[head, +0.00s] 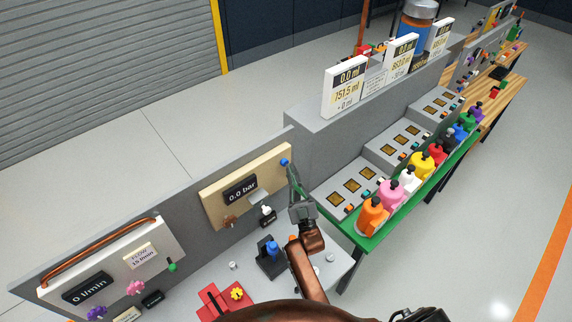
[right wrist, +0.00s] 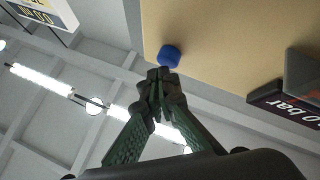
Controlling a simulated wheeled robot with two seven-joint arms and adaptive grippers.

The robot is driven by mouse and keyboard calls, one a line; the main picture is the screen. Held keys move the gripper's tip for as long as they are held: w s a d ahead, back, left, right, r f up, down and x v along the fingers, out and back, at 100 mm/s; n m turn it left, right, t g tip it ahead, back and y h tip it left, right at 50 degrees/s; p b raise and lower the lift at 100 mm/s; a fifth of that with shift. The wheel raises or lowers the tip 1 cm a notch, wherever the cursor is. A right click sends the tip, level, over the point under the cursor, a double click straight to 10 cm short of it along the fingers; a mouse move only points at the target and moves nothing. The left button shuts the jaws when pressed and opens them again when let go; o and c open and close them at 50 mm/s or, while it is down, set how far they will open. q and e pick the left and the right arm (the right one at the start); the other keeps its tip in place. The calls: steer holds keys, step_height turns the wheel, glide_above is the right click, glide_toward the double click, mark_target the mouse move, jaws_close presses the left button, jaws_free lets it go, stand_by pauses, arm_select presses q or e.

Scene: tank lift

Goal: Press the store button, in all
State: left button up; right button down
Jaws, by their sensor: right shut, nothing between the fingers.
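A small blue button (head: 284,162) sits at the upper right corner of a beige panel (head: 215,204) that carries a "0.0 bar" display (head: 240,190). I cannot read a "store" label on it. My right gripper (head: 291,172) is shut and empty, with its fingertips right beside the blue button. In the right wrist view the blue button (right wrist: 169,55) lies just beyond the closed fingertips (right wrist: 158,75); I cannot tell if they touch it. My left gripper is not in view.
A grey stepped console (head: 345,185) with small buttons stands to the right. Several coloured bottles (head: 390,192) stand on a green shelf (head: 352,233) in front of it. A flow panel (head: 115,265) is at the left. A red block with a yellow knob (head: 237,293) is below.

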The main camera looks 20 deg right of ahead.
steer(key=shift+w+a+b, duration=0.15)
steer(key=shift+w+b, duration=0.15)
steer(key=shift+w, duration=0.15)
stand_by(0.7)
steer(key=shift+s, duration=0.15)
steer(key=shift+s+d+p, duration=0.3)
steer(key=shift+s+p, duration=0.1)
steer(key=shift+s, duration=0.35)
steer(key=s, duration=0.1)
steer(key=s+d+p, duration=0.1)
steer(key=s, duration=0.2)
steer(key=shift+s+d+p, duration=0.3)
steer(key=shift+s+p, duration=0.05)
steer(key=shift+s, duration=0.05)
stand_by(0.8)
